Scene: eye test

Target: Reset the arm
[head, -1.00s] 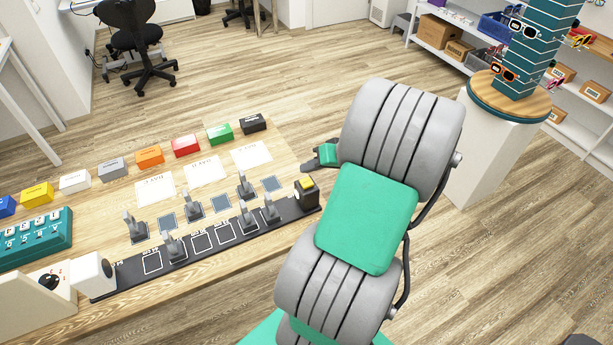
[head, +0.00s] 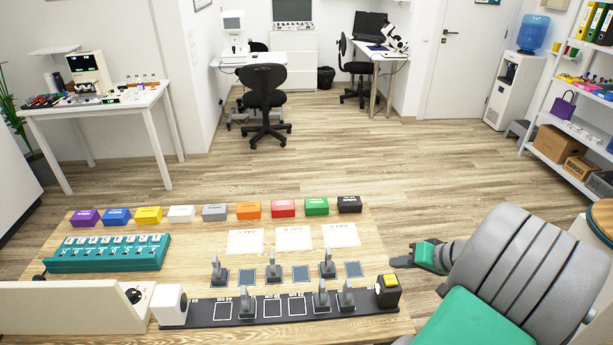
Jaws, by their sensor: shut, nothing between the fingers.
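My gripper (head: 402,262) shows in the head view at the right end of the wooden table (head: 385,325). It is small, dark-tipped and green at its base, and it points left. It is shut and empty. It appears just beyond a black box with a yellow button (head: 387,291); I cannot tell its height above the table. The grey and green links of my arm fill the lower right of the view.
A black strip (head: 235,311) carries several grey levers. White sheets (head: 293,238), a row of coloured boxes (head: 248,210) and a teal rack (head: 108,252) lie on the table. A shelf (head: 570,125) stands at right. The floor beyond is open.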

